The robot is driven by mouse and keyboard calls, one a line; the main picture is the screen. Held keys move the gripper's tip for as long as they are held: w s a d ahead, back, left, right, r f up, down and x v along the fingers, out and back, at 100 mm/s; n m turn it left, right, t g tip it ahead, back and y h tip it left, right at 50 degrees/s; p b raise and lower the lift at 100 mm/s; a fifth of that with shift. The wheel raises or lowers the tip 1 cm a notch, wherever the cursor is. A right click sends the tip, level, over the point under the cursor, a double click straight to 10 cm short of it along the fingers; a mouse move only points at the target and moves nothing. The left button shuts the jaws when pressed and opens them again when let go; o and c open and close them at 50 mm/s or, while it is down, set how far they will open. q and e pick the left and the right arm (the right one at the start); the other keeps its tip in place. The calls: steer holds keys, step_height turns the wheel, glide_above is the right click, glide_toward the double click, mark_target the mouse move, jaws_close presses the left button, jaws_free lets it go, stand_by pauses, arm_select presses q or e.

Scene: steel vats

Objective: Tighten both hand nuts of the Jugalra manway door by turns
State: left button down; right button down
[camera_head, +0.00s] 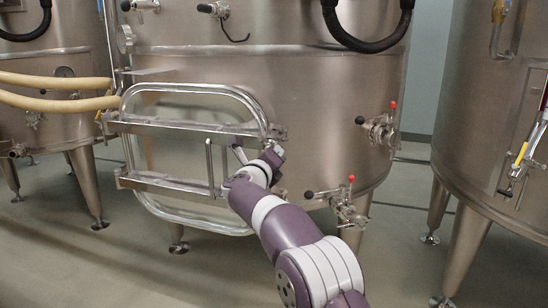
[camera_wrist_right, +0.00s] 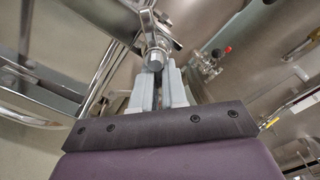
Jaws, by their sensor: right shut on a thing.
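The Jugalra manway door (camera_head: 180,193) is the framed oval door low on the front of the middle steel vat. Two horizontal bars cross it, and it looks closed. My right gripper (camera_head: 274,152) is at the right end of the upper bar. In the right wrist view its pale fingers (camera_wrist_right: 157,88) are shut on the upper hand nut (camera_wrist_right: 154,52), a shiny metal piece with an arm sticking up. The lower hand nut, by the lower bar (camera_head: 165,184), is hidden behind my right arm. My left gripper is out of view.
Valves with red and black knobs (camera_head: 381,130) (camera_head: 346,203) stick out right of the door. Cream hoses (camera_head: 55,102) run at the left. Another vat (camera_head: 480,120) stands at the right. Bare floor (camera_head: 110,265) lies in front.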

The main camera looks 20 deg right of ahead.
steer(key=shift+f, duration=0.15)
steer(key=c, duration=1.2)
jaws_free()
steer(key=shift+o, duration=0.2)
steer(key=v, duration=1.2)
steer(key=shift+s+a, duration=0.2)
steer(key=shift+s, duration=0.1)
